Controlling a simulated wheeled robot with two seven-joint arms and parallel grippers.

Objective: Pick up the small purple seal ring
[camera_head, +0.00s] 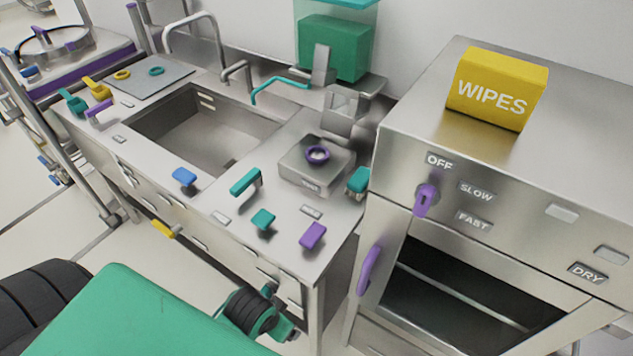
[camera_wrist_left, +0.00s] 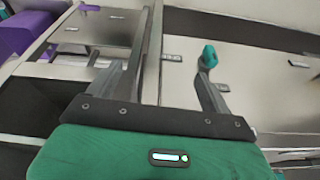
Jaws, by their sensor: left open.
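The small purple seal ring (camera_head: 317,155) lies on top of a low square metal block on the counter, in the middle of the head view. It is apart from any gripper. My left gripper (camera_wrist_left: 175,65) is open and empty in the left wrist view, its two grey fingers spread over drawer fronts and metal surfaces. I cannot make out the ring in that view. The left gripper's fingers are not clear in the head view, where a green arm part fills the bottom left. My right gripper is not in view.
The metal block (camera_head: 318,176) stands between a sink (camera_head: 205,130) and a steel cabinet (camera_head: 405,190). Teal, blue and purple handles (camera_head: 313,235) stick up from the counter edge. A yellow WIPES box (camera_head: 497,88) is on the cabinet. Yellow and teal rings lie at the far left.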

